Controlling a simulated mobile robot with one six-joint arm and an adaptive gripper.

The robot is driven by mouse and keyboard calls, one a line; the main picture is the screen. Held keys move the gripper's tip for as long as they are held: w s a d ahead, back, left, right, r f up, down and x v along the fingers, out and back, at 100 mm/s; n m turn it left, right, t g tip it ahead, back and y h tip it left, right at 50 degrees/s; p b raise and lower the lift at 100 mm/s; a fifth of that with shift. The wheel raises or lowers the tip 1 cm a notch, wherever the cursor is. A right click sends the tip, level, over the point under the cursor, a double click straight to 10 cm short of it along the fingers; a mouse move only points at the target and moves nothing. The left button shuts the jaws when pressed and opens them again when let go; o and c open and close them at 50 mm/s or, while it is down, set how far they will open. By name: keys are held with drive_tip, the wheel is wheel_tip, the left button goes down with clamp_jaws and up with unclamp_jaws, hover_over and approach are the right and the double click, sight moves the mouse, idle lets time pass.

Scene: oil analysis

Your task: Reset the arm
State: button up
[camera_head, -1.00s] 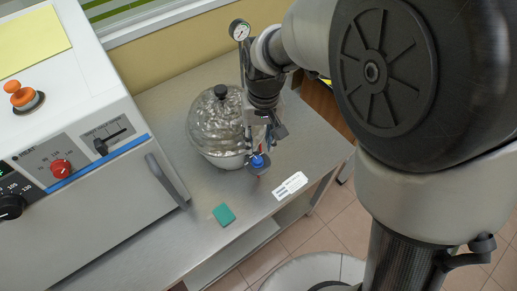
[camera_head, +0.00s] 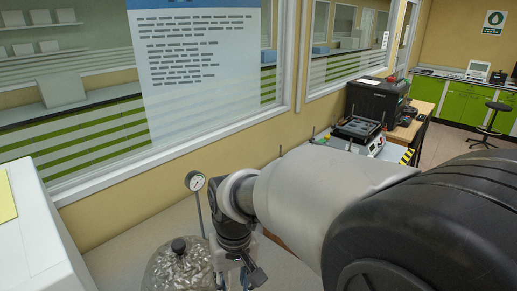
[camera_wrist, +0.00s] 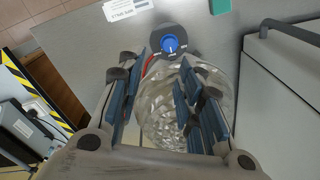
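My arm reaches down from the right in the head view, with my gripper (camera_head: 247,271) only partly visible at the bottom edge. In the wrist view my gripper (camera_wrist: 160,66) has its blue-padded fingers spread apart, with nothing held between them. Beyond the fingers are a round blue knob (camera_wrist: 170,45) on a dark fitting and a clear glass vessel (camera_wrist: 160,125). In the head view the glass vessel (camera_head: 165,270) has a black top knob and stands close to the left of my gripper.
A pressure gauge (camera_head: 195,181) on a thin stem stands beside my wrist. A white cabinet (camera_head: 40,245) is at left. A green block (camera_wrist: 220,6) and white label (camera_wrist: 125,8) lie on the bench. Windows and a black printer-like machine (camera_head: 375,100) are behind.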

drive_tip(key=s+d+r+m+t, duration=0.2)
drive_tip(key=s+d+r, duration=0.2)
drive_tip(key=d+r, duration=0.5)
drive_tip(key=s+d+m+t, duration=0.2)
drive_tip(key=s+d, duration=0.8)
drive_tip(key=d, duration=0.1)
drive_tip(key=shift+s+d+h, duration=0.3)
drive_tip(key=shift+s+d, duration=0.1)
